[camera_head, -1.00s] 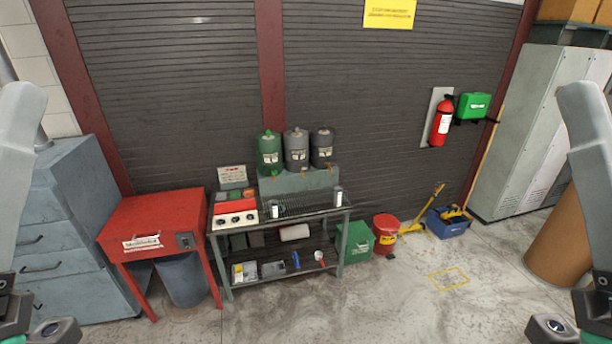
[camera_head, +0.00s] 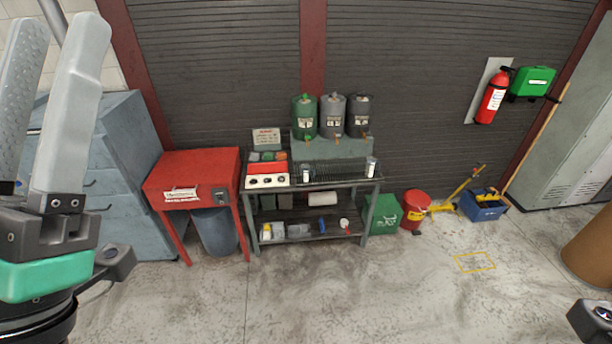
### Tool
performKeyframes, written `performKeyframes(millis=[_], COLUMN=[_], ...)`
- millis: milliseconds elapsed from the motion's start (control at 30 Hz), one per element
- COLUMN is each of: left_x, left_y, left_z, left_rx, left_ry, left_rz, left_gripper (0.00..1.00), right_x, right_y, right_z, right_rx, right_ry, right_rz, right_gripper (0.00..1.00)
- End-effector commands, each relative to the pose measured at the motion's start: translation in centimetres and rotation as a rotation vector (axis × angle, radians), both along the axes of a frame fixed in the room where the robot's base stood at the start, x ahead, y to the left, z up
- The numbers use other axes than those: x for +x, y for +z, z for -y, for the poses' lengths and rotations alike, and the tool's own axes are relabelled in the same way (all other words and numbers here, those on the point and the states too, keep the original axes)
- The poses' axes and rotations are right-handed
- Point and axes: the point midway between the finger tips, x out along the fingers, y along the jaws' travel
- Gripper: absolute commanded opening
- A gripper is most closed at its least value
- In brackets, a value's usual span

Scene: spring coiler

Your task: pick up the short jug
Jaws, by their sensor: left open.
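No jug can be made out for certain. Two small pale containers stand on the workbench top (camera_head: 335,182), one left of middle (camera_head: 306,175) and one near the right end (camera_head: 370,167); they are too small to tell whether either is the short jug. My left gripper (camera_head: 62,24) is large at the left edge, its two grey fingers apart and pointing up, with nothing between them. It is well away from the bench. Only a small part of my right arm's end shows at the bottom right corner, with no fingers visible.
Green, grey and dark canisters (camera_head: 333,116) stand behind the bench top. A red table (camera_head: 195,173) is left of the bench. A green bin (camera_head: 384,213), red bucket (camera_head: 416,208) and blue mop bucket (camera_head: 483,205) stand to its right. The floor in front is clear.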

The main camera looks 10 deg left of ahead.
Motion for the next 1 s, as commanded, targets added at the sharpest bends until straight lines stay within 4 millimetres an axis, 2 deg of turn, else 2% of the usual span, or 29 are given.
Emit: performKeyframes(millis=[367,633,1000], left_x=[0.00,0.00,-0.21], left_y=[0.00,0.00,0.20], left_z=[0.00,0.00,-0.02], left_rx=[0.000,0.000,0.040], left_ry=[0.000,0.000,0.045], left_rz=[0.000,0.000,0.016], left_gripper=[0.50,0.99,1.00], right_x=[0.00,0.00,0.00], right_y=[0.00,0.00,0.00], right_z=[0.00,0.00,0.00], right_rx=[0.000,0.000,0.000], right_ry=[0.000,0.000,0.000], right_rz=[0.000,0.000,0.000], right_gripper=[0.50,0.50,0.50])
